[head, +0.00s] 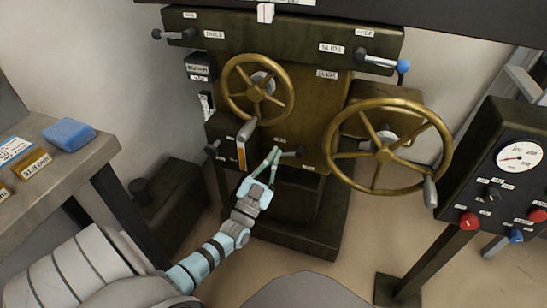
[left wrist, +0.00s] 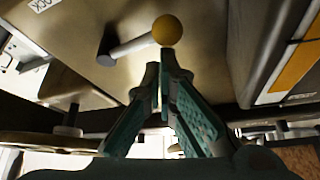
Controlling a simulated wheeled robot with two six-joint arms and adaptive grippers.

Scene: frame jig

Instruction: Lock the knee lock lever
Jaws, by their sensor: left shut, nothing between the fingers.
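A short lever (head: 289,153) sits low on the front of the dark machine, under a small label too small to read. In the left wrist view the lever (left wrist: 132,46) has a dark hub, a grey shaft and a yellow ball knob (left wrist: 167,30). A label reading LOCK is partly seen there; I cannot read "knee". My left gripper (head: 274,153) is shut and empty, its fingertips beside the knob end of the lever. In the left wrist view the fingertips (left wrist: 160,78) show just below the knob; I cannot tell whether they touch. The knob is hidden in the head view.
A small brass handwheel (head: 232,78) is above and a large one (head: 439,126) at right. Levers with a black knob (head: 174,36) and a blue knob (head: 403,66) are higher up. A gauge panel (head: 508,193) stands right, a bench with a blue block (head: 69,134) left.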

